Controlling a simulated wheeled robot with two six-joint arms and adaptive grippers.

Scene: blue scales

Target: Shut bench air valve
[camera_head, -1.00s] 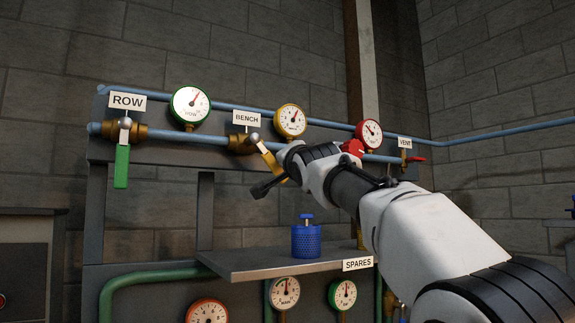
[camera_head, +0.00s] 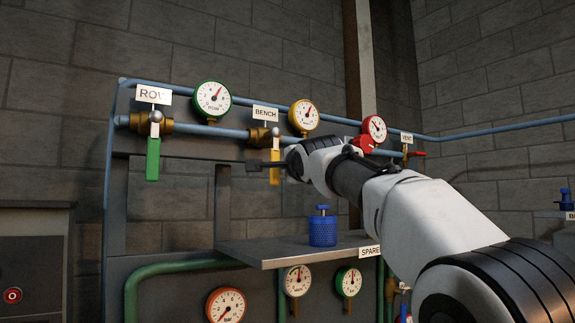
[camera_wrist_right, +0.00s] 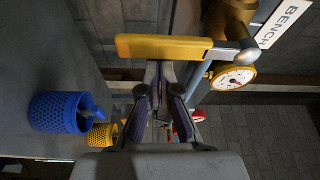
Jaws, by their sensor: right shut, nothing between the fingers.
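The BENCH valve (camera_head: 259,137) sits on the upper blue pipe beneath its white label (camera_head: 265,114). Its yellow handle (camera_head: 275,178) hangs straight down, across the pipe. My right gripper (camera_head: 254,166) is shut and empty, and its dark fingers cross the handle at mid-height. In the right wrist view the yellow handle (camera_wrist_right: 165,47) lies across the tips of the shut fingers (camera_wrist_right: 163,75). I cannot tell whether they touch. My left gripper is out of view.
The ROW valve's green handle (camera_head: 153,159) hangs down at the left. The VENT valve's red handle (camera_head: 417,154) is at the right. Gauges line the pipe. Below, a blue perforated canister (camera_head: 322,231) stands on the grey SPARES shelf (camera_head: 275,252).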

